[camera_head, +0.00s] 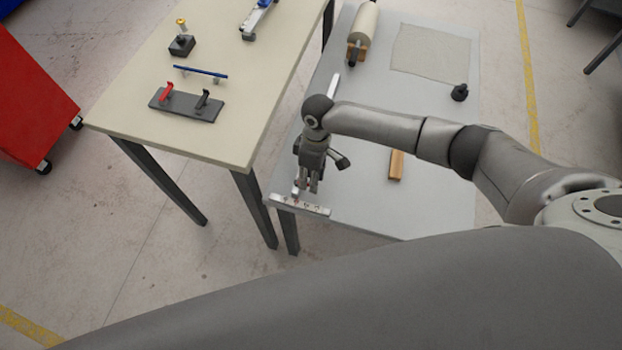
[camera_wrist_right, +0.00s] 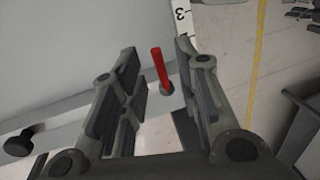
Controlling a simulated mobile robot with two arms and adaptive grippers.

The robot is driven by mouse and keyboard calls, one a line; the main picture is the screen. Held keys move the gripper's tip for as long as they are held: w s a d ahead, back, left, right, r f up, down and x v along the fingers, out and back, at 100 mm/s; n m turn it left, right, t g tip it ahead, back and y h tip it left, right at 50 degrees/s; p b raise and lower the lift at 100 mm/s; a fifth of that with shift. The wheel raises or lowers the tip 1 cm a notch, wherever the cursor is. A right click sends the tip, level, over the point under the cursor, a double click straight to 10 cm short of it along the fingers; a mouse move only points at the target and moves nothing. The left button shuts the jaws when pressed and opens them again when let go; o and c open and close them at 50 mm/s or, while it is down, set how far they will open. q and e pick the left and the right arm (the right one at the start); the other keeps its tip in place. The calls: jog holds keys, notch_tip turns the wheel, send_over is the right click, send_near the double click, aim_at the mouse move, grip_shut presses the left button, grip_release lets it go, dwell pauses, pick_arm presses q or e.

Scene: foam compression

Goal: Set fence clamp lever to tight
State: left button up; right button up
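The red lever (camera_wrist_right: 161,68) stands up from a small round pivot in the right wrist view, in the gap between my right gripper's fingers (camera_wrist_right: 160,85). The fingers are apart, and I see no clear contact with the lever. In the head view my right gripper (camera_head: 312,188) points down just over the silver fence bar (camera_head: 300,206) at the near left corner of the grey table (camera_head: 362,212). The lever is too small or hidden to make out there. My left gripper is not in view.
A white scale strip with a 3 (camera_wrist_right: 181,14) and a black knob (camera_wrist_right: 18,143) show in the right wrist view. A wooden block (camera_head: 396,166), a roll (camera_head: 363,24) and a foam sheet (camera_head: 431,53) lie on the grey table. A beige table (camera_head: 135,110) stands left.

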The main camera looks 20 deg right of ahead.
notch_tip(320, 180, up, 10)
jog(key=w+d, duration=0.1)
jog(key=shift+w+r, duration=0.15)
jog(key=shift+w, duration=0.1)
jog(key=shift+d, duration=0.1)
dwell(0.3)
